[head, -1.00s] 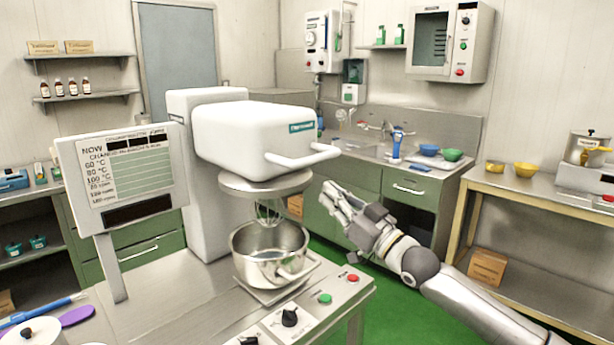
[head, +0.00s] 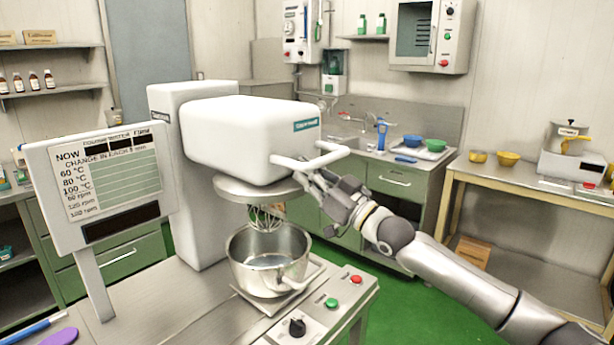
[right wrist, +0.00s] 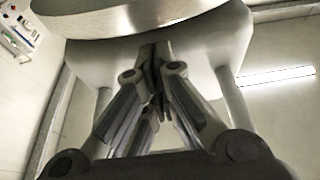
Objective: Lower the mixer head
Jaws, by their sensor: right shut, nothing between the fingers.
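The white mixer head (head: 250,140) stands out from its column over the steel bowl (head: 268,262). A whisk (head: 266,218) hangs under it, its lower end near the bowl's rim; I cannot tell how far inside it reaches. A white bar handle (head: 325,155) sticks out from the head's front. My right gripper (head: 306,180) is just below this handle, its fingers shut and empty. In the right wrist view, the shut fingertips (right wrist: 158,60) point up toward the underside of the mixer head (right wrist: 200,45). Contact with the handle cannot be told. My left gripper is out of view.
A panel (head: 105,178) stands left of the mixer. Green (head: 332,303) and red (head: 356,279) buttons and a black knob (head: 297,327) sit at the table's front right. A sink counter is behind; a side table (head: 540,196) stands right, with green floor between.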

